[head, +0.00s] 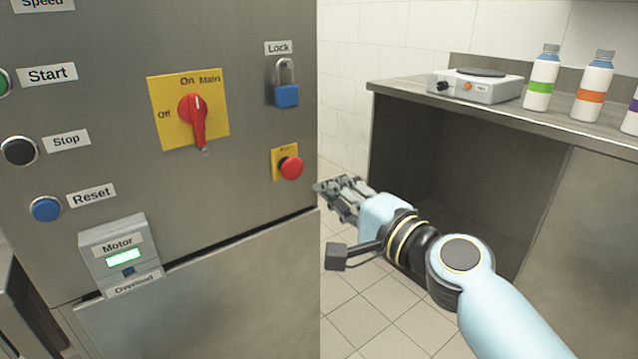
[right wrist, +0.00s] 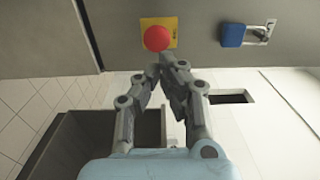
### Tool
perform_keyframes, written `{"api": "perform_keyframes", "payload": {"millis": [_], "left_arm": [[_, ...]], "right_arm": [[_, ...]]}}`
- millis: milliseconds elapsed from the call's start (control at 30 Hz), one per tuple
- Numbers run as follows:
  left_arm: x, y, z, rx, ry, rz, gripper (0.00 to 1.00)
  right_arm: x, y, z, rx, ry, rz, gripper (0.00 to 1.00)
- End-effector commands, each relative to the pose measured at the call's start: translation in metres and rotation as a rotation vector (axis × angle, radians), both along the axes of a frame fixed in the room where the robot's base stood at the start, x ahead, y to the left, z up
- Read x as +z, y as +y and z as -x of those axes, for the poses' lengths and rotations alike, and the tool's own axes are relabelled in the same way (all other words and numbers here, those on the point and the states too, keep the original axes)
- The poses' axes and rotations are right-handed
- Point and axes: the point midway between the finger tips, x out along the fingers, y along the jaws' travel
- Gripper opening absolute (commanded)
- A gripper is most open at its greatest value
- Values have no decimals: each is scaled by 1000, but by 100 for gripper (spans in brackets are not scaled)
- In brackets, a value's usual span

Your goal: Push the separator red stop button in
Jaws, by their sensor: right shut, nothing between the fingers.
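The red stop button (head: 291,168) sits on a small yellow plate at the right edge of the steel control panel. It also shows in the right wrist view (right wrist: 157,38), just beyond the fingertips. My right gripper (head: 322,187) is shut and empty, with its fingertips a little right of and below the button in the head view. In the right wrist view the fingertips (right wrist: 166,66) lie just below the button; I cannot tell whether they touch it. My left gripper is not in view.
The red main switch (head: 194,118) on a yellow plate and the blue padlock (head: 286,95) are above the button. Start, Stop (head: 20,151) and Reset (head: 46,208) buttons are at left. A steel counter (head: 410,91) with a hot plate (head: 478,90) and bottles stands at right.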

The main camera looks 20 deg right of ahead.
Motion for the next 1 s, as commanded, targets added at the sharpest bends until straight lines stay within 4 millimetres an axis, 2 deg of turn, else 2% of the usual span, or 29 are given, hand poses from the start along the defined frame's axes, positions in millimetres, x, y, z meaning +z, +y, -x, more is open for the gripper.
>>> {"api": "perform_keyframes", "payload": {"millis": [100, 333, 567, 900, 967, 1000], "left_arm": [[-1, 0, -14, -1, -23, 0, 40], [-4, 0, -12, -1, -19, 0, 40], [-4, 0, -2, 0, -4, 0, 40], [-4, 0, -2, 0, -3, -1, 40], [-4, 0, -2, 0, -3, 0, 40], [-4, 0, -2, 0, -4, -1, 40]], "right_arm": [[-2, -7, 20, 0, 2, 2, 0], [-1, -16, 43, 1, 1, 0, 0], [0, -17, 47, 0, 0, 0, 0], [-1, -17, 47, 0, 1, -1, 0], [-6, -17, 50, 0, 13, 2, 0], [-16, -18, 50, 0, 33, 3, 0]]}}
